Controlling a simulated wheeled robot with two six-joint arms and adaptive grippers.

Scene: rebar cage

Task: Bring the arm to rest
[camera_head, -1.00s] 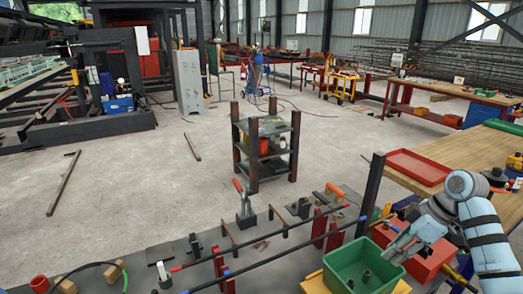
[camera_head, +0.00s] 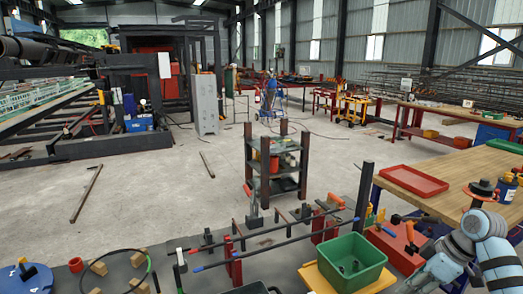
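My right arm (camera_head: 487,250) comes in from the lower right, bent, with light blue links and dark bands. Its gripper (camera_head: 425,278) hangs low at the right, beside the green bin (camera_head: 335,268) and in front of the red box (camera_head: 398,245). It looks empty, but its fingers are small and partly cut off by the bottom edge, so I cannot tell how far they are open. My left arm and gripper are not in view.
The dark table (camera_head: 215,268) in front carries rods (camera_head: 260,245) on red posts, wooden blocks and a black ring (camera_head: 148,268). A wooden bench (camera_head: 455,178) with a red tray (camera_head: 413,181) stands right. Beyond, a shelf rack (camera_head: 277,165) stands on open concrete floor.

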